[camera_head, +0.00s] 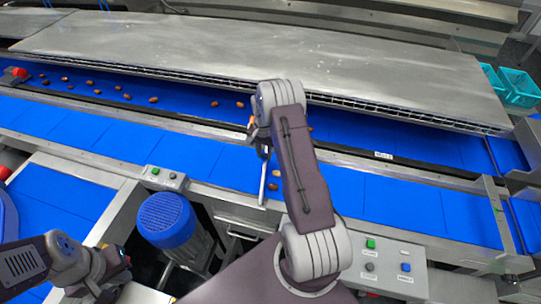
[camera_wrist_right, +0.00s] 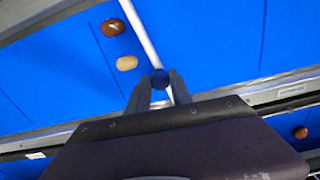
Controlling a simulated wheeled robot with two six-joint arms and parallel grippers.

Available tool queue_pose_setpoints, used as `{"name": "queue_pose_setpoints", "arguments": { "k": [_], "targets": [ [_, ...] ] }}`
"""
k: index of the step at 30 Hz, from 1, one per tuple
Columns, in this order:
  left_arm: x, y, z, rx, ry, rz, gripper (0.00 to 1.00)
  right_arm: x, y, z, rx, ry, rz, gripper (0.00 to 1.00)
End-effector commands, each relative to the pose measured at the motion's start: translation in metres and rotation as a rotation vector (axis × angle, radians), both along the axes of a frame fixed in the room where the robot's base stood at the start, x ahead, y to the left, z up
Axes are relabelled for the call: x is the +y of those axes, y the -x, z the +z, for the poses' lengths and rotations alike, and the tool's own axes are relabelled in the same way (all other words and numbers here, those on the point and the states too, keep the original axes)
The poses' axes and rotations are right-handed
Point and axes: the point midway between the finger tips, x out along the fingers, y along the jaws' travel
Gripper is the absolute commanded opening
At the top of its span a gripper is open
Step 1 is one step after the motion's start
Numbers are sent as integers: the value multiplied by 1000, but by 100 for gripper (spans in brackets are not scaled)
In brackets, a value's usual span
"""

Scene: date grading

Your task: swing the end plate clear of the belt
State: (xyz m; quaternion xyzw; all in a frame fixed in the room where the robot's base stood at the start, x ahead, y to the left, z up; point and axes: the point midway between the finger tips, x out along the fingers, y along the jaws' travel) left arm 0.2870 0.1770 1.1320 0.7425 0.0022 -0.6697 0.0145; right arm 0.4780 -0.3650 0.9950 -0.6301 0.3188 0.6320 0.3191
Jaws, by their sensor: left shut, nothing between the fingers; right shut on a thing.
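The end plate (camera_head: 263,182) shows as a thin pale bar standing across the near blue belt (camera_head: 340,190) in the head view. In the right wrist view the end plate (camera_wrist_right: 142,35) runs from the top edge down to a dark blue knob (camera_wrist_right: 160,77). My right gripper (camera_wrist_right: 161,88) is shut on this knob; its fingertips are mostly hidden by my arm in the head view. A tan date (camera_wrist_right: 127,63) and a brown date (camera_wrist_right: 113,27) lie on the belt beside the plate, apart from it. My left gripper (camera_head: 122,257) is shut and empty at the lower left.
Several dates (camera_head: 153,99) lie on the far blue belt, under the edge of a wide metal cover (camera_head: 250,55). A blue motor (camera_head: 165,220) and a button panel (camera_head: 388,262) are on the near side. Teal crates (camera_head: 517,85) stand at the far right.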

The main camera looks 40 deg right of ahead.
Motion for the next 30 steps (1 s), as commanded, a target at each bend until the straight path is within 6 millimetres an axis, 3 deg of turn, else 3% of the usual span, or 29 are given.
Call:
{"name": "queue_pose_setpoints", "arguments": {
  "k": [6,15,30],
  "targets": [
    [0,0,-12,0,0,0,0,28,-22,0,-8,4,201,0],
    [0,0,-21,0,0,0,0,73,-40,1,-9,3,487,0],
    [0,0,-29,0,0,0,0,152,-38,2,-9,3,960,0]
  ]
}}
